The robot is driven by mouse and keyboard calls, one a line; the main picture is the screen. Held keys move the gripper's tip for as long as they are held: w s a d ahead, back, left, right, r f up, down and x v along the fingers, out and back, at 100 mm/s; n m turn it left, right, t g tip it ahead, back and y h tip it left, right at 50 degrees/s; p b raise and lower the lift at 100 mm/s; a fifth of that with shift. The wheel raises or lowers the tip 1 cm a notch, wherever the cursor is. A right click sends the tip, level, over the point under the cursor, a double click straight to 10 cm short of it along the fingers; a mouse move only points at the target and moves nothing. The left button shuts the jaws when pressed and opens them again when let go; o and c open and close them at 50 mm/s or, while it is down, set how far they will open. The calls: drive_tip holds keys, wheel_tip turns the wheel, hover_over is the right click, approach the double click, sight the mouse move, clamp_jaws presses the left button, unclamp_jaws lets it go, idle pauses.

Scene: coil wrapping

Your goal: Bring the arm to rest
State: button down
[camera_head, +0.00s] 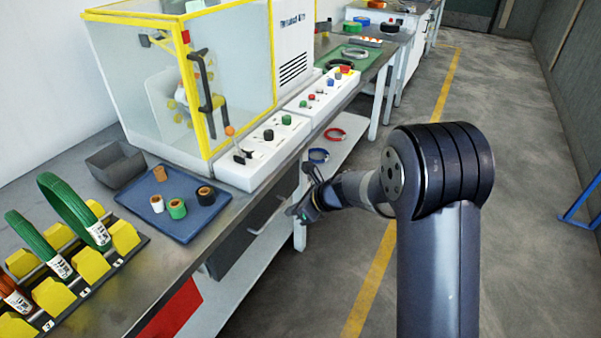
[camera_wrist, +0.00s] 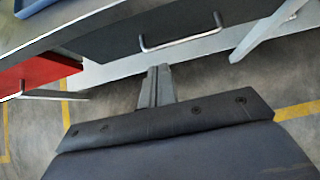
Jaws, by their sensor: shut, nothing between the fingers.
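My gripper (camera_head: 306,203) is at the end of my arm, off the bench's front edge and beside the drawers. In the wrist view my gripper (camera_wrist: 159,72) shows its two fingers together, shut with nothing between them. It points toward the bench's drawer front and a metal handle (camera_wrist: 182,42). My arm is bent, with the forearm reaching left from the big dark joint. In the head view the gripper is small, and its fingertips are hard to make out.
The workbench (camera_head: 178,262) runs along the left. On it are a blue tray (camera_head: 190,225) with several tape rolls, a rack with green coils (camera_head: 75,210), a grey bin (camera_head: 115,165) and a yellow-framed machine (camera_head: 190,80). Open floor (camera_head: 525,200) lies to the right.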

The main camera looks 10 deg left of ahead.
drive_tip(key=shift+f, duration=0.1)
approach(255, 216)
wheel_tip(255, 216, down, 4)
drive_tip(key=shift+w+a, duration=0.25)
drive_tip(key=shift+a, duration=0.4)
drive_tip(key=shift+w+a, duration=0.25)
drive_tip(key=shift+a, duration=0.45)
drive_tip(key=shift+w+a, duration=0.25)
drive_tip(key=shift+a, duration=0.4)
drive_tip(key=shift+d, duration=0.1)
